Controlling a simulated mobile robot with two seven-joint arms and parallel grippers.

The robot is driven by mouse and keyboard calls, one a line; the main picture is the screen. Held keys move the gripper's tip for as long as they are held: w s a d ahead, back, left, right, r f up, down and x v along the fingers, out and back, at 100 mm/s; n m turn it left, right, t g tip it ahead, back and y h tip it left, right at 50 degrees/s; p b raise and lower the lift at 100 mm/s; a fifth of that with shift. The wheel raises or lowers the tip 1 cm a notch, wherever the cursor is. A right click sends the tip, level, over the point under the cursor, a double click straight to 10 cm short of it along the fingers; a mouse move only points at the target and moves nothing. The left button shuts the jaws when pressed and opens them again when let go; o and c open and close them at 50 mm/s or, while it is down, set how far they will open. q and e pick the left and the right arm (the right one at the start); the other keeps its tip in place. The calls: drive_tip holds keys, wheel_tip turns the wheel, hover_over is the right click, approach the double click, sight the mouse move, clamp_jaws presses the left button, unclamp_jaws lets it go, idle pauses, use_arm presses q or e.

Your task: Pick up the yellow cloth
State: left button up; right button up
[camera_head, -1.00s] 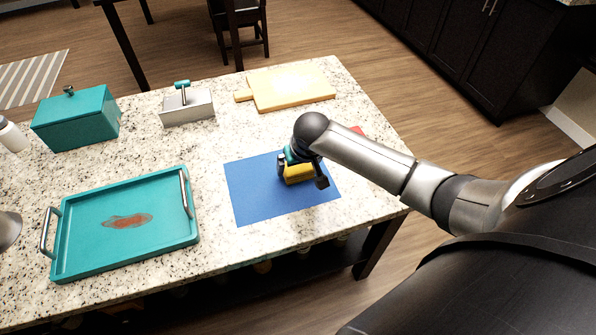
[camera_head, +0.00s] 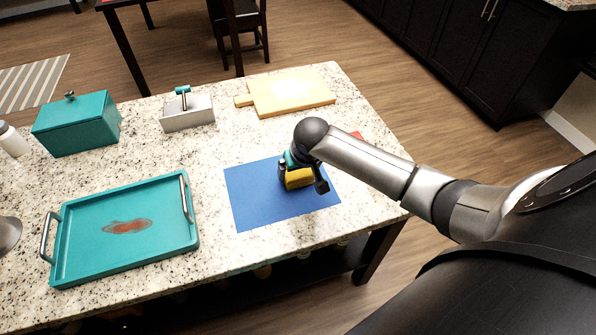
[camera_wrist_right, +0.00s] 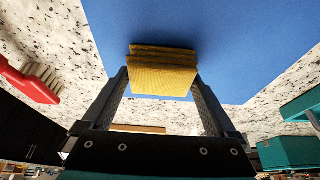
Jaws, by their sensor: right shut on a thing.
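The yellow cloth (camera_head: 298,179) is a small folded stack over the blue mat (camera_head: 250,207) on the counter. It also shows in the right wrist view (camera_wrist_right: 163,77), between the two fingers. My right gripper (camera_head: 301,181) is shut on the cloth, with one finger on each side. In the wrist view the blue mat lies beyond the cloth, and the cloth seems raised a little off it. My left gripper is not in view.
A teal tray (camera_head: 72,215) with a reddish-brown stain stands left of the mat. A red brush (camera_wrist_right: 33,80) lies near the mat.

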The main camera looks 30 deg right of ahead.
wheel_tip(320, 180, up, 20)
drive_tip(key=p, duration=0.5)
drive_tip(key=shift+p, duration=0.35)
drive_tip(key=shift+f, duration=0.1)
drive_tip(key=o, duration=0.8)
drive_tip(key=shift+c, duration=0.2)
drive_tip(key=c, duration=0.6)
